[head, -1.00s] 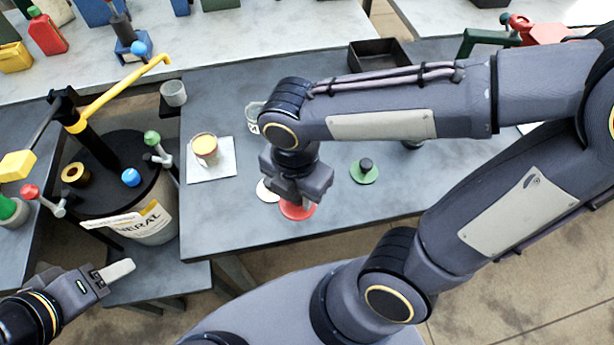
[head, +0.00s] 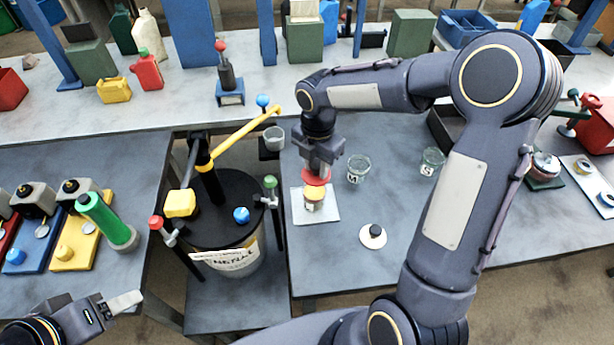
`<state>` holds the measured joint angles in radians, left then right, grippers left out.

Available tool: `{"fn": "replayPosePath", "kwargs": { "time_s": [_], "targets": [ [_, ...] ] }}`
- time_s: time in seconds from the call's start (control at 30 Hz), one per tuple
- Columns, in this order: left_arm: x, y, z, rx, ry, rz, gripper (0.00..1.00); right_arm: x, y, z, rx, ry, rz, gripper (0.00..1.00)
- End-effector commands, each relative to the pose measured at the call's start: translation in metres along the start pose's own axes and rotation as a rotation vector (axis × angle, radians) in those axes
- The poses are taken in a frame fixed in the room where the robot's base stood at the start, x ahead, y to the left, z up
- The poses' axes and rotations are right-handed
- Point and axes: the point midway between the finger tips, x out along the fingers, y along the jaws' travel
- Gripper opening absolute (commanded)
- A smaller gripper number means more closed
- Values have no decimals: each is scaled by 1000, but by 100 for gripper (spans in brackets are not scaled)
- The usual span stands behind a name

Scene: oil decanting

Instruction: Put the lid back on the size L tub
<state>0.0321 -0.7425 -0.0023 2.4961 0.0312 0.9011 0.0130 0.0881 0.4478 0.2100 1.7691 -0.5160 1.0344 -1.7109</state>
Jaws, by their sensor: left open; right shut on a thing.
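My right gripper (head: 317,168) is shut on the red lid (head: 314,178). It holds the lid over the tub with yellow oil (head: 313,202), which stands on a white square mat (head: 328,215). The lid hides the back of this tub's rim; I cannot tell whether they touch. The tub's label is too small to read surely. Two clear, empty-looking tubs stand to the right, one marked M (head: 357,169) and one apparently marked S (head: 432,162). My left gripper (head: 122,303) is open and empty at the lower left, away from the tubs.
A white lid with a black knob (head: 372,237) lies on the table in front. A black drum (head: 228,250) with a yellow-handled pump stands left of the mat. A small grey cup (head: 273,138) sits beyond it. My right arm covers the table's right part.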

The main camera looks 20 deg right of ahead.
Motion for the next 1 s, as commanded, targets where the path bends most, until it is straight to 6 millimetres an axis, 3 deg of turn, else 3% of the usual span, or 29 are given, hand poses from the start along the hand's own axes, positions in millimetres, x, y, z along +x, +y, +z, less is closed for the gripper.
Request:
{"fn": "replayPosePath", "kwargs": {
  "time_s": [0.37, 1.0],
  "targets": [
    [6, -3, 4, 0, 0, 0, 54, 14, 1, 9, 2, -1, -1, 8],
    [40, -18, 20, 0, 0, 0, 54, 65, 1, 9, 2, -1, 0, 8]
  ]
}}
